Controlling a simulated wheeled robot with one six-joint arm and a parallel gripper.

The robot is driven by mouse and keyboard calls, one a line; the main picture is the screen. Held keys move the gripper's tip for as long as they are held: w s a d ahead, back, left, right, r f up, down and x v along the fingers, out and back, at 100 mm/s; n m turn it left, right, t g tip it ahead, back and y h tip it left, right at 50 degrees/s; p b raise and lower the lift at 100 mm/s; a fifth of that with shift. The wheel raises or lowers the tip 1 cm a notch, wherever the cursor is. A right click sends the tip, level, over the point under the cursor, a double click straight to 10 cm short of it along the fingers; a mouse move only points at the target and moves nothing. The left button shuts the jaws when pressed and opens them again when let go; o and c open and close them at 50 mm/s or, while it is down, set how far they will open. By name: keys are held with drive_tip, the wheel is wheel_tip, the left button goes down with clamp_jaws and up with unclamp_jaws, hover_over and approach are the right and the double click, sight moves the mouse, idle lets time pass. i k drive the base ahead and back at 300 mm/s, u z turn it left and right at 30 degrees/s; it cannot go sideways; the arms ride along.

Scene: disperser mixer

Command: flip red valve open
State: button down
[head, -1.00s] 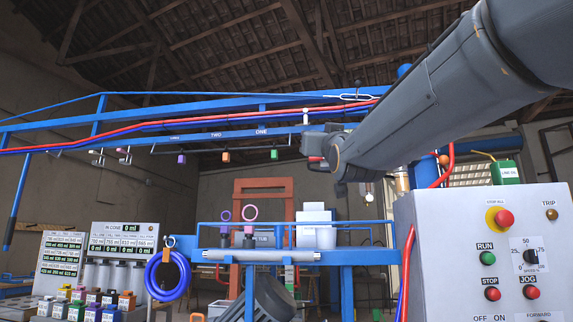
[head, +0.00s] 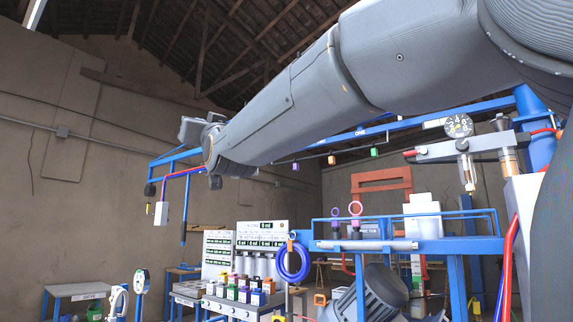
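A small red part (head: 410,153) sits at the left end of a grey horizontal bar at the right of the head view. It may be the red valve, but it is too small to tell whether it is open or closed. A round gauge (head: 459,126) stands above the bar. My gripper (head: 193,135) is at the far end of my outstretched arm, at left of centre, well to the left of the red part. It is seen small and from behind, its fingers are unclear, and nothing shows held in it.
A blue rail (head: 490,103) runs behind my arm. Below stand a blue frame (head: 435,246) with a white container (head: 423,228), a blue coiled hose (head: 293,262), a motor (head: 384,293) and a bench of coloured blocks. A grey table (head: 80,290) stands lower left. The left wall area is open.

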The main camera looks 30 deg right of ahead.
sight(424, 152)
drive_tip(key=u, duration=0.3)
drive_tip(key=i, duration=0.75)
drive_tip(key=z, duration=2.65)
